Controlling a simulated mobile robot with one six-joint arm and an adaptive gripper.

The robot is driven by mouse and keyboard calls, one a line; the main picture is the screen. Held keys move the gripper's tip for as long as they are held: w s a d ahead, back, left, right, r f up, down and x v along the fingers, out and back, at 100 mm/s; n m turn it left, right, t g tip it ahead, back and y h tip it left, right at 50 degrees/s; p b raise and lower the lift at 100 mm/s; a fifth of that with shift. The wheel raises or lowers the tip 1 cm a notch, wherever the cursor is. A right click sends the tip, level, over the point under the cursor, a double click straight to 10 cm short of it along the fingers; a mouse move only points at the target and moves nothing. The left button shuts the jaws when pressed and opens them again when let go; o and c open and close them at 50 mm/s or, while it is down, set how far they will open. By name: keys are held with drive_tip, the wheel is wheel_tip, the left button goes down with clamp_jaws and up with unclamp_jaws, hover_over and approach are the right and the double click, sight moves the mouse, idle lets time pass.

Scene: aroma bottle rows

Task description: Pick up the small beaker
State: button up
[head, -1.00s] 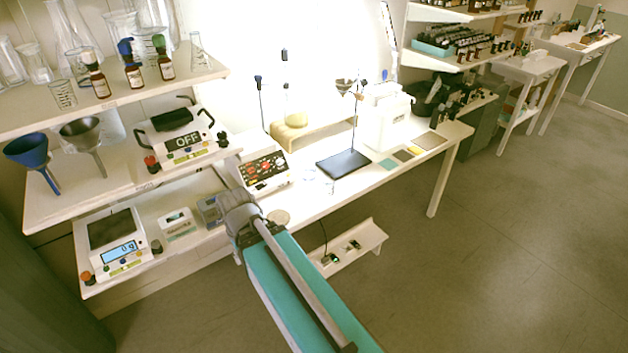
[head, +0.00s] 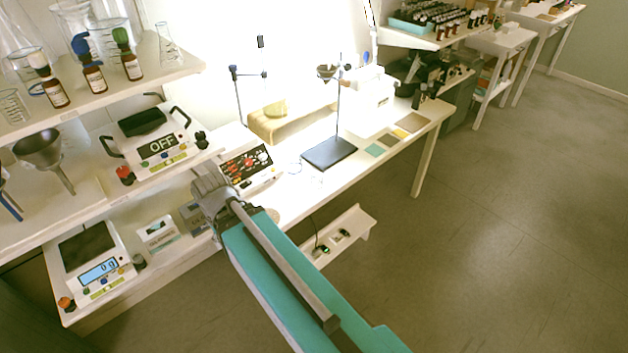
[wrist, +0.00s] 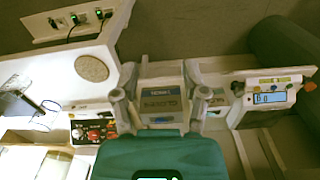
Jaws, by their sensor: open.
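A small clear beaker with graduation marks (head: 12,105) stands at the front left of the top shelf in the head view. Another clear glass vessel stands behind it (head: 25,65). Small clear glassware on the bench (head: 318,180) is too faint to name; clear glass also shows at the left of the wrist view (wrist: 50,106). I cannot tell which is the task's beaker. In the head view my wrist hides the fingers.
Brown bottles (head: 94,80) line the top shelf edge. A hotplate reading OFF (head: 160,145) is on the middle shelf, and a balance (head: 95,255) is below. A red-knobbed control box (head: 248,168) and stand base (head: 329,153) are on the bench. Open floor lies right.

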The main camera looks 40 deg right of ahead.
drive_tip(key=o, duration=0.6)
drive_tip(key=shift+w+d+f, duration=0.15)
drive_tip(key=shift+d+f, duration=0.05)
drive_tip(key=shift+d, duration=0.1)
drive_tip(key=w+d+f+n+t+y+b, duration=0.1)
drive_tip(key=w+d+f+y+b, duration=0.2)
drive_tip(key=w+d+f+b, duration=0.4)
drive_tip(key=n+t+y+b, duration=0.2)
drive_tip(key=n+t+b, duration=0.1)
drive_tip(key=t+b, duration=1)
approach(322, 176)
drive_tip(key=r+g, duration=0.1)
drive_tip(key=shift+s+d+r+b, duration=0.1)
drive_tip(key=shift+s+d+b, duration=0.05)
drive_tip(key=shift+d+b, duration=0.3)
drive_tip(key=shift+g, duration=0.3)
drive_tip(key=shift+b+x, duration=1.65)
drive_tip(key=shift+x, duration=2.7)
